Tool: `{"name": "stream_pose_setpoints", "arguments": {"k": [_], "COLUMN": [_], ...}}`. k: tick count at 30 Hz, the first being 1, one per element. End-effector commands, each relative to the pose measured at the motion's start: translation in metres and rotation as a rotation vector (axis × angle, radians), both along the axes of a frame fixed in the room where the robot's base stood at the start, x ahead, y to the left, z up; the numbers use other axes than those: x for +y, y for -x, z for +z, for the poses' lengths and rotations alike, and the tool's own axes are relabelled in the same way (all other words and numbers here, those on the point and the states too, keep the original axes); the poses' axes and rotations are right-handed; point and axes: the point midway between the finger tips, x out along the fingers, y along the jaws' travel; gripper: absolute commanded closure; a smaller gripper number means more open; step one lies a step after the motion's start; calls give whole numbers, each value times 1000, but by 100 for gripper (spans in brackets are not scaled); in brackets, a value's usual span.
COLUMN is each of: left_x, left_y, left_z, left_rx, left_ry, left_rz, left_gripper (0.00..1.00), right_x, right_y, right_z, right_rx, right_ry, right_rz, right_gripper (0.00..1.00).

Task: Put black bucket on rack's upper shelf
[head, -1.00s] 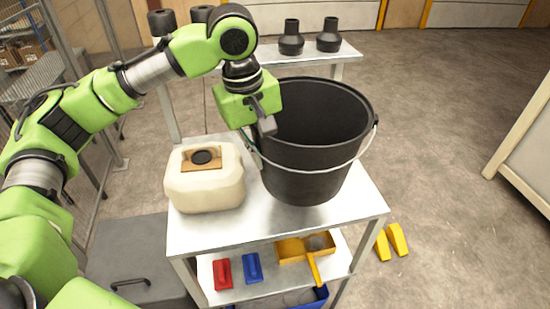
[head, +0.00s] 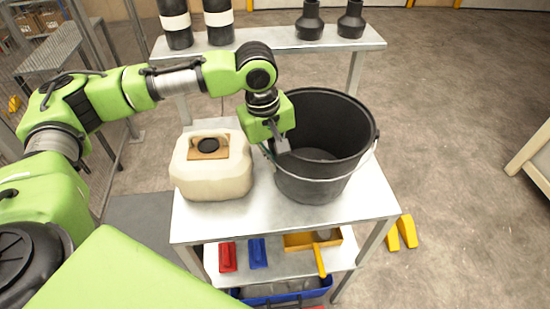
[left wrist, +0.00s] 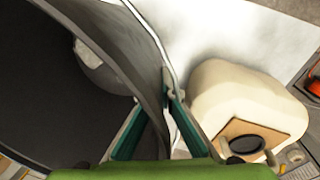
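The black bucket (head: 335,165) is over the right part of the white rack's upper shelf (head: 215,222), its mouth up and its base appearing to rest on the shelf. My left gripper (head: 281,148) is at the bucket's left rim. In the left wrist view my left gripper (left wrist: 163,103) has one finger inside and one outside the bucket wall (left wrist: 120,55), with the tips closed in on it. The bucket's thin pale wire handle hangs along its front. My right gripper is not in view.
A cream canister (head: 212,178) stands left of the bucket on the same shelf. The lower shelf holds a red tool (head: 227,257), a blue tool (head: 258,253) and a yellow scoop (head: 320,262). A white table (head: 270,48) with black parts stands behind. Open floor lies right.

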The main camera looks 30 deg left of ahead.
Motion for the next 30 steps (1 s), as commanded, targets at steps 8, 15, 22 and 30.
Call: {"name": "stream_pose_setpoints", "arguments": {"k": [8, 15, 22, 30], "left_x": [0, 0, 0, 1], "left_y": [-1, 0, 0, 0], "left_z": [-3, -6, -6, 12], "left_rx": [-7, -1, -1, -5], "left_ry": [2, 0, 0, 2], "left_rz": [0, 0, 0, 0], "left_gripper": [100, 79, 79, 79], "right_x": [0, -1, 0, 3], "right_y": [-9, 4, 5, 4], "right_z": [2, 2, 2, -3], "right_rx": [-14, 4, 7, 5], "right_ry": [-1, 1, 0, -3], "right_rz": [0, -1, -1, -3], "right_gripper": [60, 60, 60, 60]}}
